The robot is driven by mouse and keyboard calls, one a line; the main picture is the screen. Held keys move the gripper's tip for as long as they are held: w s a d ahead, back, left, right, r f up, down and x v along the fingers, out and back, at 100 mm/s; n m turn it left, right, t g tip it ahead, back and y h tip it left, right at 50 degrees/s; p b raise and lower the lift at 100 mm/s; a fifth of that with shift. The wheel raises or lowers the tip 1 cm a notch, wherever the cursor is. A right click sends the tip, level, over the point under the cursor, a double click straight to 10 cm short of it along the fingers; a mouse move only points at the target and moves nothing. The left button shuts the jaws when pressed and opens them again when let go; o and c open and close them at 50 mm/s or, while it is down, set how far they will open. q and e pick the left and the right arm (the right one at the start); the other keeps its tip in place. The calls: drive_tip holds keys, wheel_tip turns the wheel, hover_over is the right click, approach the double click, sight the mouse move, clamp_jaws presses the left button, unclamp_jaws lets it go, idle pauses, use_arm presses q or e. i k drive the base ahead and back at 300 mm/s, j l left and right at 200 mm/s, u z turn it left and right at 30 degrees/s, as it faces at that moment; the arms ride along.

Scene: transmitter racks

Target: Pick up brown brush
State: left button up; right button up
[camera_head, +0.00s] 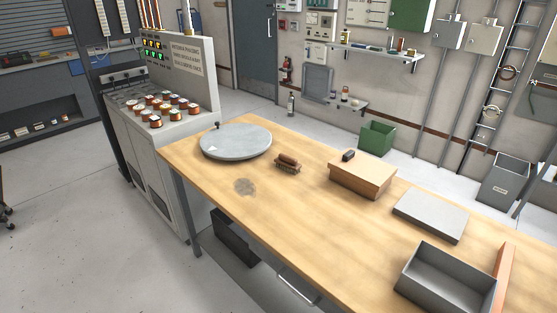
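A brown brush (288,163) lies on the wooden table (330,230), between a round grey plate and a wooden box. Its bristles appear to face down. Neither of my grippers shows in the head view, so nothing is seen holding or touching the brush.
The round grey plate (236,141) lies left of the brush. The wooden box (362,178) with a small dark object (348,155) on top stands right of it. A flat grey slab (431,215) and an open grey bin (446,281) are farther right. The table's near middle is clear.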

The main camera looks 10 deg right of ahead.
sight(288, 164)
drive_tip(key=i+j, duration=0.25)
drive_tip(key=j, duration=0.15)
drive_tip(key=i+j, duration=0.2)
drive_tip(key=j, duration=0.2)
drive_tip(key=i+j, duration=0.25)
drive_tip(key=j, duration=0.15)
drive_tip(key=i+j, duration=0.25)
drive_tip(key=j, duration=0.15)
